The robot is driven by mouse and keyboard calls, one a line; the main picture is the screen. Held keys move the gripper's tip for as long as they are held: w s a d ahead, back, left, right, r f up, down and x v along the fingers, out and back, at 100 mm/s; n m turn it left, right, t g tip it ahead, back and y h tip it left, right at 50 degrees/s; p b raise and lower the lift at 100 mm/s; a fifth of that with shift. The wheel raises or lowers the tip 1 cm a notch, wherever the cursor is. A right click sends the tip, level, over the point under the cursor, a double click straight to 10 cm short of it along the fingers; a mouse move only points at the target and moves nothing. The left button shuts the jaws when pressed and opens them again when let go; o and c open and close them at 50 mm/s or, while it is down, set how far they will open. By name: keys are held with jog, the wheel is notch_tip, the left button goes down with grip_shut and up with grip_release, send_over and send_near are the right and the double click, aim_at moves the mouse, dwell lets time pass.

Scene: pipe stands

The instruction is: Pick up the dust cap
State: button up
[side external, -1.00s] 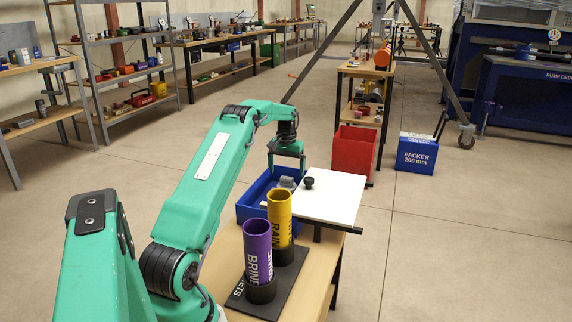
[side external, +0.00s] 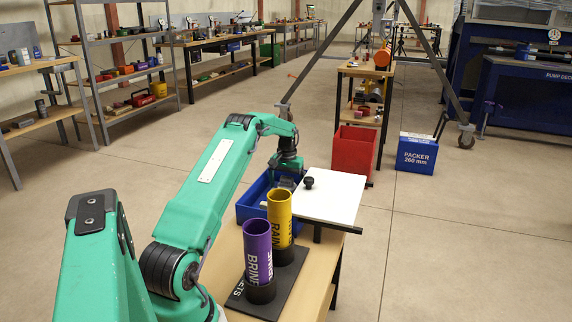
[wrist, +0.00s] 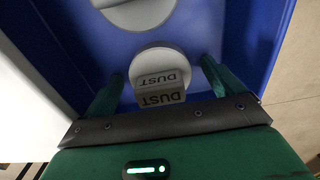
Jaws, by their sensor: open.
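A pale grey round dust cap (wrist: 158,60) lies in the blue bin (wrist: 240,25), with a raised block marked DUST on it. A second pale round piece (wrist: 140,8) is cut off at the top of the wrist view. My gripper (wrist: 162,70) is open, with one green finger on each side of the marked cap and visible gaps to it. In the side view my gripper (side external: 287,170) points down over the far part of the blue bin (side external: 246,213). The caps are mostly hidden there by the gripper and bin wall.
A white board (side external: 335,197) with a black knob (side external: 308,183) stands right beside the bin. A purple pipe (side external: 257,250) and a yellow pipe (side external: 279,215) stand upright on a black base (side external: 285,285) nearer the camera. Bin walls surround the cap.

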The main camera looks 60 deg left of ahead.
aim_at(287, 177)
dwell(0.4)
jog(key=c, duration=1.1)
jog(key=shift+r, duration=0.2)
notch_tip(287, 177, up, 10)
jog(key=shift+f, duration=0.15)
